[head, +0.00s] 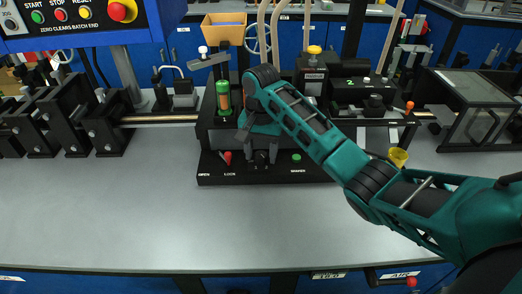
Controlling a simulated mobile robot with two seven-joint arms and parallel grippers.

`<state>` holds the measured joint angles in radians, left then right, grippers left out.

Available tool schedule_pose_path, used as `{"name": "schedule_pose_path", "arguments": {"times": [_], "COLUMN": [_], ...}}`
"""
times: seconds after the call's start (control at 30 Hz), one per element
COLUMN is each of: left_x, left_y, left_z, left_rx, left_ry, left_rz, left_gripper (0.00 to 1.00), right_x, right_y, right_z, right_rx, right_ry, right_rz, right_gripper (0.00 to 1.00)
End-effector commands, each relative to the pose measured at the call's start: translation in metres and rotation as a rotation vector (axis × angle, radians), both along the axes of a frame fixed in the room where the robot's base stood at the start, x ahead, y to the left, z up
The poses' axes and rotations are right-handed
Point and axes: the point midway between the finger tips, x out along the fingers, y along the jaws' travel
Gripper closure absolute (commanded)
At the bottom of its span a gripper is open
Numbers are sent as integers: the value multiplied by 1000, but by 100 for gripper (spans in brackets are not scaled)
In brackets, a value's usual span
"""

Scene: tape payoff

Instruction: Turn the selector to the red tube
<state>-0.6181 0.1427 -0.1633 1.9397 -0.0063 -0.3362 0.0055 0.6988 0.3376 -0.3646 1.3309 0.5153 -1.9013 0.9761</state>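My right gripper (262,158) points down at the front of the black machine base (320,178). Its two fingers are apart, one on each side of a small black knob (261,159), which looks like the selector. I cannot tell whether the fingers touch it, and its pointer direction is hidden. A red-tipped lever (227,157) is left of the gripper, and a green button (296,157) is right of it. An upright green tube with orange inside (223,97) stands behind to the left. I cannot make out a red tube. My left gripper is not in view.
A blue control panel (75,12) with coloured buttons hangs at the upper left. Black clamp fixtures (105,125) stand at the left. A dark clear-walled box (480,105) stands at the right, near a small yellow cup (398,157). The front of the grey table (120,220) is clear.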

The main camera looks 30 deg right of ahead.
Motion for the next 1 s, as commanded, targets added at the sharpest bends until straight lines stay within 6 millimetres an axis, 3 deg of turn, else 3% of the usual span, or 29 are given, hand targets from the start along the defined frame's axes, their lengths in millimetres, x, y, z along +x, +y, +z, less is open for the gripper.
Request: {"name": "schedule_pose_path", "arguments": {"times": [0.07,0.5,1.0], "left_x": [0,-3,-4], "left_y": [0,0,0], "left_z": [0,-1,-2], "left_rx": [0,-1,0], "left_ry": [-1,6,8], "left_rz": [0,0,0], "left_gripper": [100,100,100], "right_x": [0,0,0], "right_y": [0,0,0], "right_z": [0,0,1], "right_rx": [0,0,-1], "right_ry": [0,0,-1], "right_rz": [0,0,138], "right_gripper": [54,97,97]}}
